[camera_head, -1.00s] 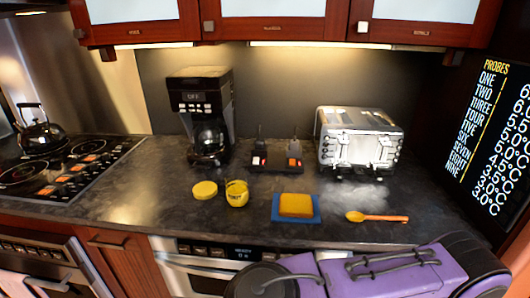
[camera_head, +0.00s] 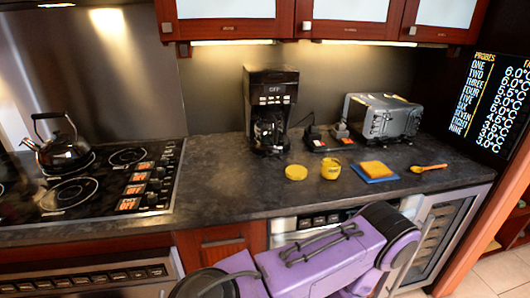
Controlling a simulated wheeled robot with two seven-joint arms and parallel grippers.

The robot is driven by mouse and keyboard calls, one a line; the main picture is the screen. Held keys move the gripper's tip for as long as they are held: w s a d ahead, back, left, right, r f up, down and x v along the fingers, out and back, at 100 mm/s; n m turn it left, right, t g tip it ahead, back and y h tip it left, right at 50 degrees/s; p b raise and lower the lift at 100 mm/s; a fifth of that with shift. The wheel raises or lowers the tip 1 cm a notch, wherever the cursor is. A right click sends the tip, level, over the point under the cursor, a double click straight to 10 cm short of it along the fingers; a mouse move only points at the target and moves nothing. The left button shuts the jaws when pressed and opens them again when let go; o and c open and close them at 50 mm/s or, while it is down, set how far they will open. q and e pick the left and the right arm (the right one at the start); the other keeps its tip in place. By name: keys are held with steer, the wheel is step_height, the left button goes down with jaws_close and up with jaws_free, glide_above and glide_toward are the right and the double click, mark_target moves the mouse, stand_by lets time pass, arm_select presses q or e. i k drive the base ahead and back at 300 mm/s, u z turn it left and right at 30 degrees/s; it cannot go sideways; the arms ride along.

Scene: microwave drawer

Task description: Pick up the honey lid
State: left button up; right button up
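The honey lid (camera_head: 296,172) is a flat yellow disc lying on the dark counter (camera_head: 235,193), in front of the coffee maker. The honey jar (camera_head: 331,170) is a small yellow pot standing just right of the lid, apart from it. A purple arm of mine (camera_head: 315,262) crosses the bottom of the picture, in front of the counter's edge. Neither gripper shows in the head view.
A black coffee maker (camera_head: 270,108) stands behind the lid. A yellow slab (camera_head: 375,168) on a blue mat (camera_head: 390,178), an orange spoon (camera_head: 430,168) and a toaster (camera_head: 381,117) are to the right. A stove (camera_head: 95,180) with a kettle (camera_head: 63,150) is left.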

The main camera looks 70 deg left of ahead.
mark_target(296, 172)
steer(key=k, duration=0.2)
steer(key=u, duration=1.05)
